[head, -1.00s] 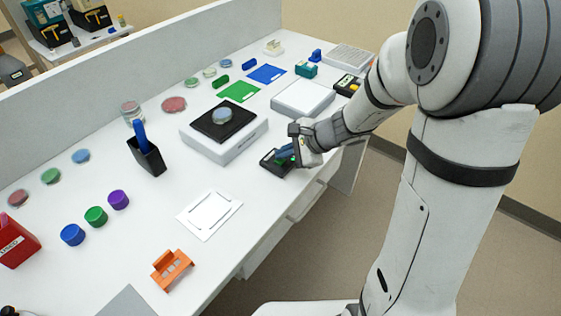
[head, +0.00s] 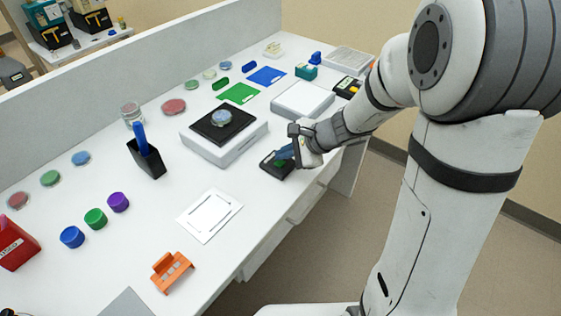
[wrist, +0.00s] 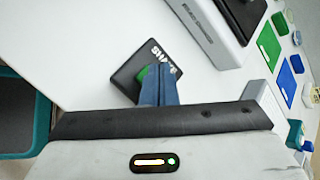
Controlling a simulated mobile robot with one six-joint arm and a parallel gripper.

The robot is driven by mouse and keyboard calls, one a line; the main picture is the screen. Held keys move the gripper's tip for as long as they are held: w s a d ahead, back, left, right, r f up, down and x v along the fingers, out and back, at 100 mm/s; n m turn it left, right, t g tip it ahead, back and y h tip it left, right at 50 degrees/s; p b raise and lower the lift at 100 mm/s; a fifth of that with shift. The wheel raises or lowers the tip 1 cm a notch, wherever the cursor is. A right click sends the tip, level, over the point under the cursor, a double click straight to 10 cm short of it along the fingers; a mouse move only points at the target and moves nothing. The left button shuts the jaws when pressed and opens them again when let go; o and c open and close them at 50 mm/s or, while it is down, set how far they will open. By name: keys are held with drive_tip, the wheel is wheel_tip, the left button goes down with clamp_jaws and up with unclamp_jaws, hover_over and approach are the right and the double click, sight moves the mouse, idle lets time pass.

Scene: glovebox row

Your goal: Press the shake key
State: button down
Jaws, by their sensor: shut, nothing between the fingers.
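The shake key is a green button (head: 279,164) on a small black pad (head: 267,160) at the bench's front edge. In the wrist view the black pad (wrist: 126,80) carries white lettering, partly covered, that begins "SHA". The green button (wrist: 143,73) shows beside the fingertips, which hide part of it. My gripper (head: 284,152) is shut and empty, with its blue fingers pointing at the button; they also show in the wrist view (wrist: 160,72). I cannot tell whether the tips touch the button or hover just above it.
A white shaker with a black top (head: 240,126) stands just behind the pad, with a blue dish (head: 221,118) on it. A white plate (head: 303,98) lies to the right. A white card (head: 209,215) lies to the left, with clear bench between.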

sight(284, 163)
drive_tip(key=shift+r, duration=0.4)
wheel_tip(284, 163, up, 6)
drive_tip(key=p, duration=0.4)
idle(0.6)
drive_tip(key=s+d+r+n+h, duration=0.3)
drive_tip(key=s+d+n, duration=0.3)
drive_tip(key=s, duration=0.3)
drive_tip(key=s+d+r+n+g+h, duration=0.1)
drive_tip(key=s+d+r+n+h, duration=0.3)
drive_tip(key=s+d+n, duration=0.3)
drive_tip(key=s+n+h, duration=0.1)
drive_tip(key=s, duration=0.2)
drive_tip(key=shift+d, duration=0.2)
